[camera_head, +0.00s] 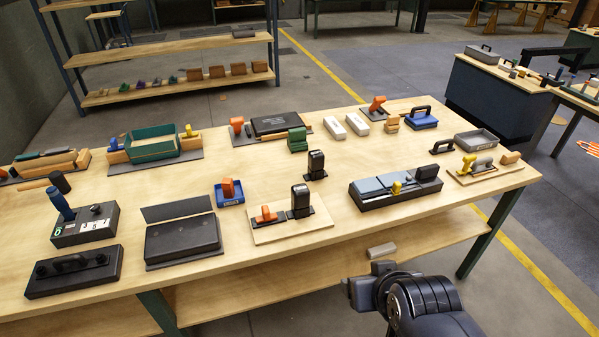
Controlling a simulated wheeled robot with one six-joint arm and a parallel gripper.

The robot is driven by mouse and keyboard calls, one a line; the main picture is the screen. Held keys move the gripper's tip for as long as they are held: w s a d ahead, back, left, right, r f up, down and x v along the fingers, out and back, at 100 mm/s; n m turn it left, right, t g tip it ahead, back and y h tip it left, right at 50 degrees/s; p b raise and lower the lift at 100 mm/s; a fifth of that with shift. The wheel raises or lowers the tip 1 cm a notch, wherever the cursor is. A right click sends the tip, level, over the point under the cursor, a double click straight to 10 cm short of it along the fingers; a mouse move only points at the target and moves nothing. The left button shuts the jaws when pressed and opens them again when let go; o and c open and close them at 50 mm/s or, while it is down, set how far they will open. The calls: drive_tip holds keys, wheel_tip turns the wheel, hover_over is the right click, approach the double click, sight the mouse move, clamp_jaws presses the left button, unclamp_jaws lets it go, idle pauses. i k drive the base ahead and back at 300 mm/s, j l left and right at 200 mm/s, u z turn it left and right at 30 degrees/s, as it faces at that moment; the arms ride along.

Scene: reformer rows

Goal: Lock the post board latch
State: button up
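A pale wooden board (313,228) lies near the front edge of the table, right of its middle. It bears an orange handled piece (266,215) on the left and an upright black post-like block (300,200) on a dark plate; this looks like the post board. The orange piece stands apart from the black block, and I cannot make out the latch's exact setting. My gripper (362,290) is in front of the table edge, right of and nearer than the board, touching nothing that I can see. Its fingertips are not clear.
A black tray (395,195) with grey-blue blocks stands right of the board. A blue tray (229,197) and a dark hinged-looking case (183,240) are to the left. A second upright black block (316,163) stands behind. Bare tabletop (335,215) lies between board and black tray.

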sight(267, 216)
drive_tip(key=i+j, duration=0.8)
